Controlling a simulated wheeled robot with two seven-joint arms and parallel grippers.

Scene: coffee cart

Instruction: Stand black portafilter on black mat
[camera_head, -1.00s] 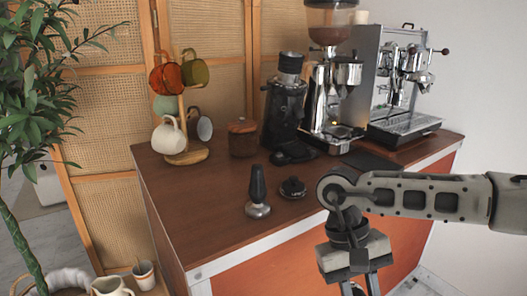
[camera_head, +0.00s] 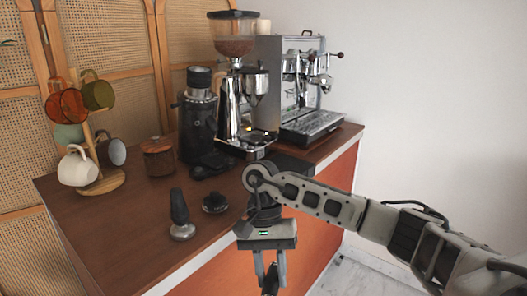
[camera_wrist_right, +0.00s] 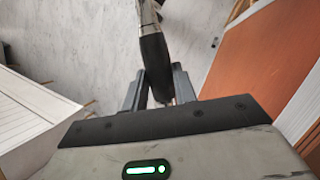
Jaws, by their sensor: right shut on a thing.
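My right gripper (camera_head: 270,272) hangs pointing down in front of the counter's front edge. It is shut on the black portafilter, whose dark handle (camera_wrist_right: 154,62) shows between the fingers in the wrist view. A shiny metal part (camera_wrist_right: 149,12) shows at the handle's far end. In the head view only a small dark bit of the portafilter shows at the fingers. The black mat (camera_head: 291,164) seems to lie flat on the counter before the espresso machine, partly hidden by my right arm. My left gripper is not in view.
A black-handled tamper (camera_head: 180,212) and a round black tool (camera_head: 214,203) stand near the counter's front edge. Behind are a wooden canister (camera_head: 158,158), a black grinder (camera_head: 198,125), a tall chrome grinder (camera_head: 236,100) and the espresso machine (camera_head: 300,85). A mug tree (camera_head: 100,183) is left.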

